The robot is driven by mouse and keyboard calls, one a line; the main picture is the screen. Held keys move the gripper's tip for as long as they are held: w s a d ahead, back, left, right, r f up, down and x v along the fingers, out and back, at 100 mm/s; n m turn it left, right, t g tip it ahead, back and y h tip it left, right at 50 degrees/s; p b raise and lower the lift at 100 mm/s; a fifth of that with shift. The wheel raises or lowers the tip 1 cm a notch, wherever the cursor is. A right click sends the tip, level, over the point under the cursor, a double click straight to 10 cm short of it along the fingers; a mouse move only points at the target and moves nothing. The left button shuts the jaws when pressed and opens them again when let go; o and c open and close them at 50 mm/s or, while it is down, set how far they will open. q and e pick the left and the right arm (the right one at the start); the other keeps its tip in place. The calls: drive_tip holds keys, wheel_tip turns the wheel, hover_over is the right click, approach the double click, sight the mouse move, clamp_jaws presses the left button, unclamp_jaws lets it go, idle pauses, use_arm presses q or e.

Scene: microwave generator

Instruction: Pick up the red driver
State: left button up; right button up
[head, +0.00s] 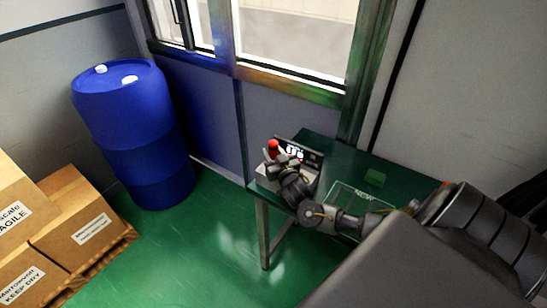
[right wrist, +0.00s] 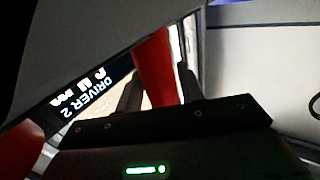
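The red driver (head: 273,146) shows as a small red shape at the left end of the green table in the head view. My right gripper (head: 280,158) is right at it, beside a box with a lit display. In the right wrist view a red shaft (right wrist: 154,65) stands between the two fingers of my right gripper (right wrist: 160,88). A light gap shows beside the left finger low down; I cannot tell whether the fingers press on the red shaft. A dark label reading "DRIVER 2" (right wrist: 90,97) is beside it. My left gripper is not in view.
Another red part (right wrist: 22,138) is at the wrist view's left edge. A blue barrel (head: 135,130) and cardboard boxes (head: 75,215) stand left; green floor lies between.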

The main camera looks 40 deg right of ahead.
drive_tip(key=c, duration=0.7)
drive_tip(key=shift+r, duration=0.15)
